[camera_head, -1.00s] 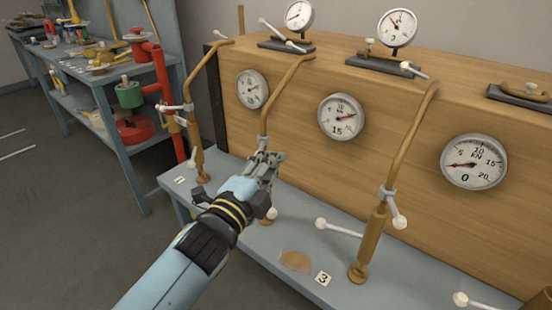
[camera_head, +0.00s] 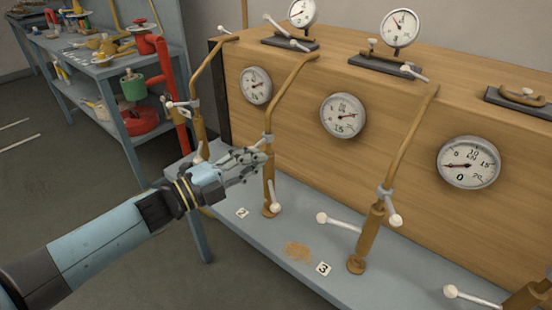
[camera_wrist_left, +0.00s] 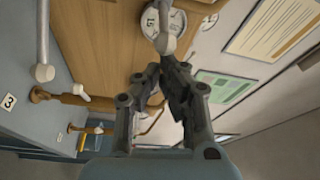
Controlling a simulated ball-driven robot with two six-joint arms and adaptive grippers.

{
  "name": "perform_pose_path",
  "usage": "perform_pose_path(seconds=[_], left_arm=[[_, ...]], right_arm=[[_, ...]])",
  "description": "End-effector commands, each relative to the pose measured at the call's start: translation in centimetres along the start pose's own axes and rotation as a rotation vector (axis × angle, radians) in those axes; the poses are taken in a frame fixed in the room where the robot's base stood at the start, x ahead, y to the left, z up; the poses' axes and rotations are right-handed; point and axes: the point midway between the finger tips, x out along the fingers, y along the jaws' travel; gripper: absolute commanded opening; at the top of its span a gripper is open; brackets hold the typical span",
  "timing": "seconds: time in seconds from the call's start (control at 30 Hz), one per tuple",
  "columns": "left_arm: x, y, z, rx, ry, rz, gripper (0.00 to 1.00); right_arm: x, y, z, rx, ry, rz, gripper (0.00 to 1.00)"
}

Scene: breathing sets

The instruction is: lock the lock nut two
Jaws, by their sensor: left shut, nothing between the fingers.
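The lock nut two (camera_head: 268,138) is a small grey collar on the brown post of the middle set, by the card marked 2 (camera_head: 242,213). Its handle is partly hidden by my fingers. My left gripper (camera_head: 258,160) is shut and empty, at the left of the post just below the collar. I cannot tell whether it touches. My right gripper is not in view.
The set marked 3 (camera_head: 323,268) stands to the right, its white-knobbed lever (camera_head: 340,225) sticking out leftward. Another brown post (camera_head: 197,130) stands on the left. A wooden panel with round gauges (camera_head: 343,115) rises behind. A cluttered workbench (camera_head: 110,65) stands at far left.

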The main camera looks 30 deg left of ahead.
Motion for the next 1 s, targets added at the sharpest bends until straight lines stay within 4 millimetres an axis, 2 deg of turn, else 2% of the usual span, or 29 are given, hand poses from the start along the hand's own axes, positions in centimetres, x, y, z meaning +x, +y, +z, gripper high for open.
perform_pose_path(seconds=[0.03,0.2,0.6,0.77,1.0], left_arm=[[-0.5,0.2,0.8,0.004,0.038,0.01,0.0],[-1.5,0.3,2.3,-0.006,0.191,0.038,0.0],[-2.5,-0.2,5.4,-0.031,0.525,0.099,0.0],[-2.6,-0.5,6.2,-0.039,0.611,0.115,0.0],[-2.6,-1.1,6.9,-0.038,0.606,0.113,0.0]], right_arm=[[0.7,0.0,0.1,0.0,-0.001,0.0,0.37],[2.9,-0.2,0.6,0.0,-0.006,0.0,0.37],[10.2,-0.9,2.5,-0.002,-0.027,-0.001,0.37],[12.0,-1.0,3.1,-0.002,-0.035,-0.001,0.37],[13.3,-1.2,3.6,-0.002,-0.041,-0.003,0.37]])
